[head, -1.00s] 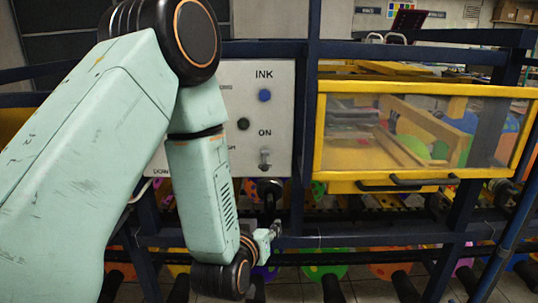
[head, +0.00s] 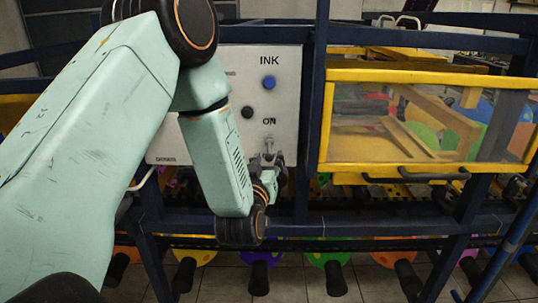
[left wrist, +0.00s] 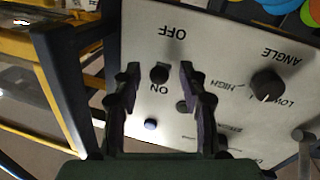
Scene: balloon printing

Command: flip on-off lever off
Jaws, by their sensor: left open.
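The on-off lever (head: 269,144) is a small metal switch under the ON label on the white control panel (head: 290,100). In the left wrist view the lever (left wrist: 159,73) shows as a dark, rounded end between the ON and OFF labels. My left gripper (head: 268,160) is at the lower part of the panel, just below and around the lever. In the left wrist view my left gripper (left wrist: 160,70) is open, with one finger on each side of the lever and gaps showing. The OFF label is hidden in the head view. My right gripper is not in view.
A blue ink button (head: 268,83) and a black knob (head: 247,113) sit above the lever. An angle knob (left wrist: 266,85) shows in the left wrist view. A yellow-framed clear cover (head: 400,125) with a black handle is to the right. Colourful balloons (head: 328,256) are below.

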